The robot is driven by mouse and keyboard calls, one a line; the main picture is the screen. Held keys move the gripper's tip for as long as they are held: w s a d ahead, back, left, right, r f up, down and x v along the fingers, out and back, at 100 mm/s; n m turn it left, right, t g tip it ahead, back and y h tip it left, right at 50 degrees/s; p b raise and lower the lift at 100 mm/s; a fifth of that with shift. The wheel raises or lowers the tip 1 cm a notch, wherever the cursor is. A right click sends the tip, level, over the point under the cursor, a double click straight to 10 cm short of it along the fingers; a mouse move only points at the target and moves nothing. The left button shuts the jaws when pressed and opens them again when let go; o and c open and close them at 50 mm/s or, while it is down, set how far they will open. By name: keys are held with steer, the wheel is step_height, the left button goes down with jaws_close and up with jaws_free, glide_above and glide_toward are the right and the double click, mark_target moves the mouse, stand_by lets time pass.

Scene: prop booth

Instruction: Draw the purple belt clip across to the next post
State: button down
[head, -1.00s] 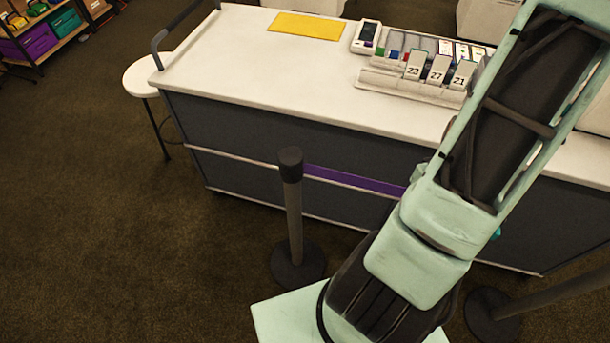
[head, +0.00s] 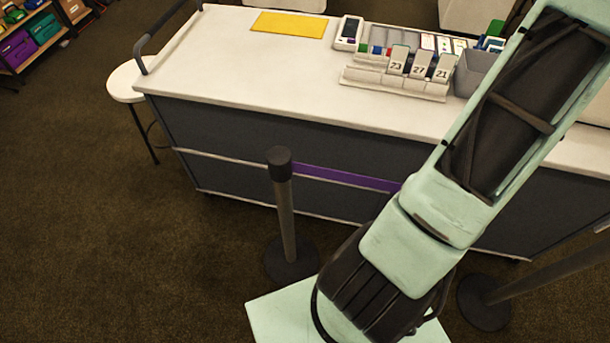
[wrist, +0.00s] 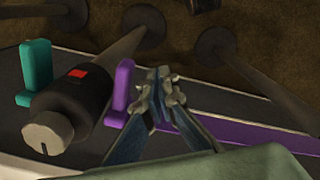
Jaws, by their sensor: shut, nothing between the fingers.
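The purple belt (head: 345,178) runs from the left post's dark head (head: 280,163) to the right, until my arm hides it. In the wrist view the belt (wrist: 240,134) runs in from the right behind my gripper (wrist: 160,85). The purple clip (wrist: 122,84) stands upright beside a post head (wrist: 75,103) with a red mark. Whether clip and head touch is unclear. My gripper is shut and empty, just right of the clip. In the head view my arm hides the gripper and clip.
A teal clip (wrist: 36,68) is on the post head's other side. Another post's base (wrist: 213,46) stands nearby. A long counter (head: 250,85) with number cards (head: 420,66) and a yellow mat (head: 289,23) stands behind the posts. A stool (head: 125,82) is at its left end.

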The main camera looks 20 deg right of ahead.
steer(key=shift+w+a, duration=0.15)
steer(key=shift+a, duration=0.05)
step_height(320, 180, up, 8)
steer(key=p, duration=0.7)
stand_by(0.4)
steer(key=shift+d, duration=0.1)
